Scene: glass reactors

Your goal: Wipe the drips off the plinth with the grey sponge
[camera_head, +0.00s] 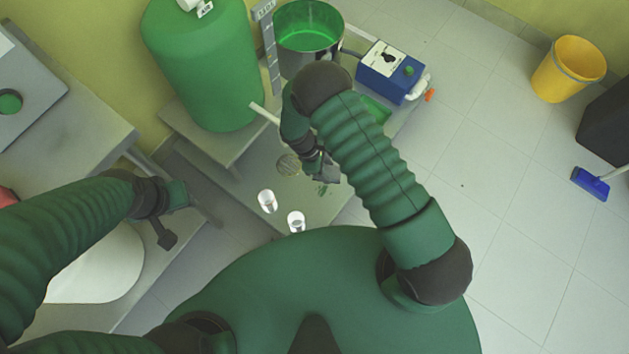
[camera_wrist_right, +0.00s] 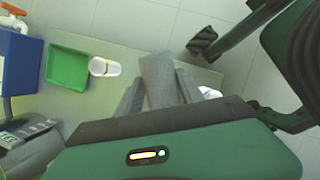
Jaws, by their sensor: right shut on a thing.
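The grey plinth (camera_head: 318,211) is the low slab below the green tank. A small patch of green drips (camera_head: 322,189) shows on it, right beside my right gripper (camera_head: 323,177). The right gripper is shut on the grey sponge (camera_wrist_right: 160,80), which sticks out between its fingers in the right wrist view. In the head view the gripper and arm largely hide the sponge; I cannot tell whether it touches the plinth. My left gripper (camera_head: 172,215) hangs at the left, away from the plinth, with no object visible in it; its jaw opening is unclear.
Two white cups, one left (camera_head: 267,201) and one nearer (camera_head: 297,221), stand on the plinth close to the right gripper. A round clear vessel (camera_head: 289,164) is just left of it. A green tray (camera_wrist_right: 68,68) and blue pump box (camera_head: 391,72) lie beyond.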

